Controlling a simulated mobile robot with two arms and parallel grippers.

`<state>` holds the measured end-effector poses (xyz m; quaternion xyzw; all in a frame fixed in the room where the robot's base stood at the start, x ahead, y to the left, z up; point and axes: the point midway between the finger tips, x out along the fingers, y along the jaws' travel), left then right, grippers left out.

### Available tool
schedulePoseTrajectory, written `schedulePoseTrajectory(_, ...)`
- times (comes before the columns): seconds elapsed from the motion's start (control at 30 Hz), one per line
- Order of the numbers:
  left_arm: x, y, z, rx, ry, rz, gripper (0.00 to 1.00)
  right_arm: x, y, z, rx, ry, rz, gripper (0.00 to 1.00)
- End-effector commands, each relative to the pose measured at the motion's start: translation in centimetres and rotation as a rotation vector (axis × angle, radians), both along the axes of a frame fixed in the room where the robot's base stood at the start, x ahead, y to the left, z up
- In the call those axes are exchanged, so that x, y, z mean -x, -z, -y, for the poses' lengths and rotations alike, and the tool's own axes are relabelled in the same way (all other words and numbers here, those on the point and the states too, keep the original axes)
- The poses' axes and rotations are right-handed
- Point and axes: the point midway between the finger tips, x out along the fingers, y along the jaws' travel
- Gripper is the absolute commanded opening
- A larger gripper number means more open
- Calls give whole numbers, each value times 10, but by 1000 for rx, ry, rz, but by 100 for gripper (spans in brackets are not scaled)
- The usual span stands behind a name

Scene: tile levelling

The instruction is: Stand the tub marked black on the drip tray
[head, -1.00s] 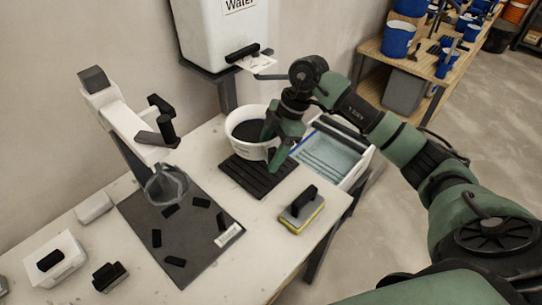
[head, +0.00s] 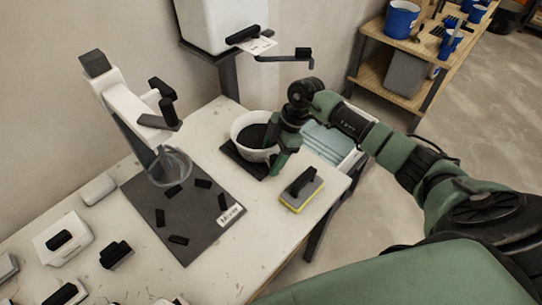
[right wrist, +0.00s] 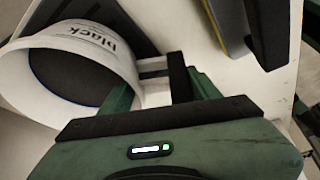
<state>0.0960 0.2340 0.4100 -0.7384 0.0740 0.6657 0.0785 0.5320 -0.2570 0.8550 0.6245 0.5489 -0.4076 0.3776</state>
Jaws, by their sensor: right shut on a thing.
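The white tub (head: 240,128) with dark contents is over the black drip tray (head: 238,161) in the head view, its opening facing up. In the right wrist view the tub (right wrist: 112,52) shows the word "black" on its side. My right gripper (head: 279,158) is at the tub's right side, shut on it; it also shows in the right wrist view (right wrist: 157,85). The tub and gripper hide much of the tray. I cannot tell whether the tub's base touches it. My left gripper is not in view.
A yellow-and-grey sponge float (head: 301,190) lies just right of the tray. A dark mat (head: 190,225) with several black pieces and a white stand (head: 140,115) are to the left. A water container (head: 220,20) stands behind. A bin with bluish contents (head: 330,142) is beyond the bench edge.

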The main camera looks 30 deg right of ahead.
Motion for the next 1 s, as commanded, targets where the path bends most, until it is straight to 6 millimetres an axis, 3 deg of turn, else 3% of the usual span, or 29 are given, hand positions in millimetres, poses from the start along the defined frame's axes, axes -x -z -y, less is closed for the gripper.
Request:
schedulePoseTrajectory(0.1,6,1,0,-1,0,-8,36,-2,-1,0,-2,0,6,0)
schedulePoseTrajectory(0.13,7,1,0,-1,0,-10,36,0,1,0,0,0,0,67)
schedulePoseTrajectory(0.2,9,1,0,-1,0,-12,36,0,1,0,0,0,0,84)
schedulePoseTrajectory(0.63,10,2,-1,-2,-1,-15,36,0,-8,4,0,0,2,84)
schedulePoseTrajectory(1.0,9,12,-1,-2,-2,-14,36,4,-76,32,2,1,5,84)
